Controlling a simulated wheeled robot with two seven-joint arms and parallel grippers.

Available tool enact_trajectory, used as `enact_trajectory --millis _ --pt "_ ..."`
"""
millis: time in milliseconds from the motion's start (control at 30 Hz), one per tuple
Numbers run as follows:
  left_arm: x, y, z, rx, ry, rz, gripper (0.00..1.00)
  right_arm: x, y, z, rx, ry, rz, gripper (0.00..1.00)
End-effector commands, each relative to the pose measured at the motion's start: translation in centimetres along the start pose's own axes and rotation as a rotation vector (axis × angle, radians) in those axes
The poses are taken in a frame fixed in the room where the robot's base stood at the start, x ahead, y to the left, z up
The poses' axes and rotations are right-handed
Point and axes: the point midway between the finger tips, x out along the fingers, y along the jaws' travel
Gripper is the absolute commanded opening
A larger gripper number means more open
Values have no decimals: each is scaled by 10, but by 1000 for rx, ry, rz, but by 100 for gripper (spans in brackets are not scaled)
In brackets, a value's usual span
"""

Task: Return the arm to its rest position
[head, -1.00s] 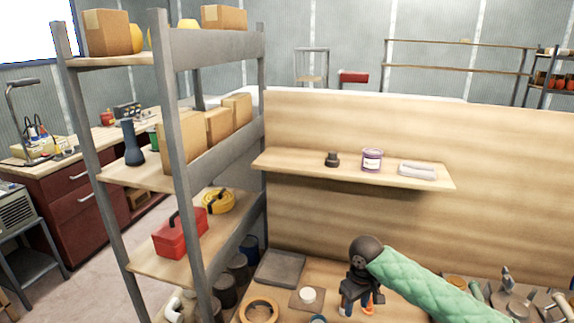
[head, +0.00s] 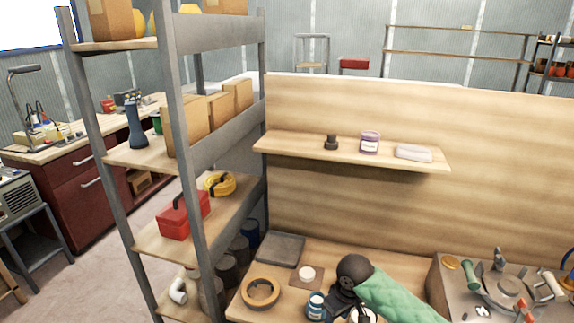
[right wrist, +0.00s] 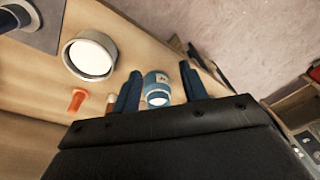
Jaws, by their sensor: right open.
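My right arm, in a green quilted sleeve (head: 400,298), comes in from the lower right of the head view. Its black gripper (head: 342,300) is low over the wooden bench (head: 240,306), pointing down; its fingertips are hard to make out there. In the right wrist view the two dark blue fingers (right wrist: 162,82) are apart with nothing gripped. A blue and white jar (right wrist: 157,90) shows in the gap between them, seemingly beyond the tips; I cannot tell the distance. My left gripper is not in view.
A wall shelf (head: 350,153) juts out above. A tall rack (head: 185,130) stands left. A cluttered grey worktop (head: 460,306) is at right.

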Motion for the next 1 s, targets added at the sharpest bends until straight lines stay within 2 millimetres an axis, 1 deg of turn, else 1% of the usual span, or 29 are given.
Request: enact_trajectory --millis 33,200,433,600,767,967,1000 --pt "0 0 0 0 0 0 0 7 -13 6 -3 14 -16 43" --pt "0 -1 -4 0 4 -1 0 19 -43 23 -3 73 -39 43" --pt "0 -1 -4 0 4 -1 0 29 -73 50 25 145 -55 43" --pt "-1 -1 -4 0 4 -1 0 34 -88 75 63 189 -53 43" --pt "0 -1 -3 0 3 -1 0 37 -96 102 109 221 -42 43" --pt "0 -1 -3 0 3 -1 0 38 -100 142 179 243 -8 43" --pt "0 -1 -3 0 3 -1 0 39 -100 152 194 244 0 43"
